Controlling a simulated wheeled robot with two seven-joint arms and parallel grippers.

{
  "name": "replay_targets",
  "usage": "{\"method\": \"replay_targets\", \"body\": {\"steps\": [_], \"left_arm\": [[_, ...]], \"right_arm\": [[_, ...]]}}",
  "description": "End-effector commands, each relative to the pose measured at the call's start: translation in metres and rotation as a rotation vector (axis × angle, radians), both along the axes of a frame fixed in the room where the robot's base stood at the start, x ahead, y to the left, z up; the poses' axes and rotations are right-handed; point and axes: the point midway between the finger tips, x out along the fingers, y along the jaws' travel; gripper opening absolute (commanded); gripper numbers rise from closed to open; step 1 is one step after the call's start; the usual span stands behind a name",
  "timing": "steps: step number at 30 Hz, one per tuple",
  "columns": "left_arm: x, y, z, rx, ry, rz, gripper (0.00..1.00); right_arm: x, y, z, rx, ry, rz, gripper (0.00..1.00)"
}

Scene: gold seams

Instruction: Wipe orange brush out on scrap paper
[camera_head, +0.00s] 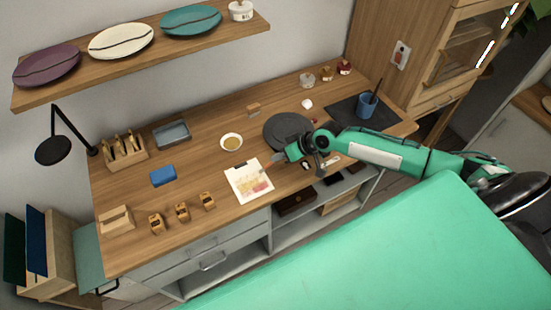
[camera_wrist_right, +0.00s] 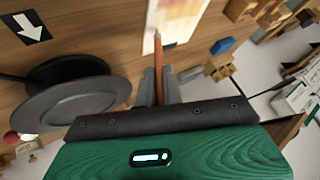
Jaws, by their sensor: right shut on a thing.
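The scrap paper (camera_head: 248,181) lies flat on the wooden bench, with yellow, pink and reddish paint patches on it. In the right wrist view the paper (camera_wrist_right: 180,18) shows at the top. My right gripper (camera_head: 280,157) is beside the paper's upper right in the head view. It is shut on the orange brush (camera_wrist_right: 158,62), whose handle sits between the fingers. The brush's tip end points toward the paper; I cannot tell whether it touches. My left gripper is not in view.
A dark round turntable (camera_head: 285,130) stands close behind my right gripper. A bowl of golden liquid (camera_head: 232,142), a blue block (camera_head: 162,175) and several small wooden holders (camera_head: 182,212) surround the paper. A blue cup (camera_head: 367,104) stands on a dark mat at the right.

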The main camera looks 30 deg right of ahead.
Motion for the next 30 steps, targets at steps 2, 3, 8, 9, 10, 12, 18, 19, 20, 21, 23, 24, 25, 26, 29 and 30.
{"method": "replay_targets", "body": {"steps": [2,3,8,9,10,12,18,19,20,21,23,24,25,26,29,30], "left_arm": [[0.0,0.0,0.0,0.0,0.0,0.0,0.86],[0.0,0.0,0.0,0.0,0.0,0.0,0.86],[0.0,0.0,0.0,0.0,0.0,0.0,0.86],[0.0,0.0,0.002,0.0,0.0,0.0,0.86],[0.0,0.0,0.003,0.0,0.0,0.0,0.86],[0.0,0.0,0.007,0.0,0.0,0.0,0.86],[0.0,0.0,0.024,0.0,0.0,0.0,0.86],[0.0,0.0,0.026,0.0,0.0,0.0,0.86],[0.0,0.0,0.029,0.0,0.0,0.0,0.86],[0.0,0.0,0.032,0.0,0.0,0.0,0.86],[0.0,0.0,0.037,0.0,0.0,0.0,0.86],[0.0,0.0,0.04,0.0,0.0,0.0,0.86],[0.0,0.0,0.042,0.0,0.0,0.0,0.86],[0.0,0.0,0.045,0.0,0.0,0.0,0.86],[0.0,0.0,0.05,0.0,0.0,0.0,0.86],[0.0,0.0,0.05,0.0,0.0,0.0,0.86]], "right_arm": [[0.0,-0.001,0.0,0.001,0.0,0.001,0.0],[0.0,0.0,0.0,0.001,0.0,0.001,0.0],[0.0,0.0,0.001,0.001,0.0,0.001,0.0],[0.0,0.0,0.002,0.001,0.0,0.001,0.0],[0.0,0.0,0.004,0.001,0.0,0.001,0.0],[0.0,0.0,0.009,0.001,-0.001,0.0,0.0],[0.0,0.0,0.029,0.001,0.0,0.001,0.0],[0.0,0.0,0.032,0.001,0.0,0.001,0.0],[0.0,0.0,0.035,0.001,0.0,0.001,0.0],[0.0,0.0,0.039,0.001,0.0,0.001,0.0],[0.0,0.0,0.045,0.001,0.0,0.001,0.0],[0.0,0.0,0.049,0.001,0.0,0.001,0.0],[0.0,0.0,0.052,0.001,0.0,0.001,0.0],[0.0,0.0,0.055,0.001,0.0,0.001,0.0],[0.0,0.0,0.061,0.001,0.001,0.0,0.0],[0.0,0.0,0.062,0.001,0.001,0.0,0.0]]}}
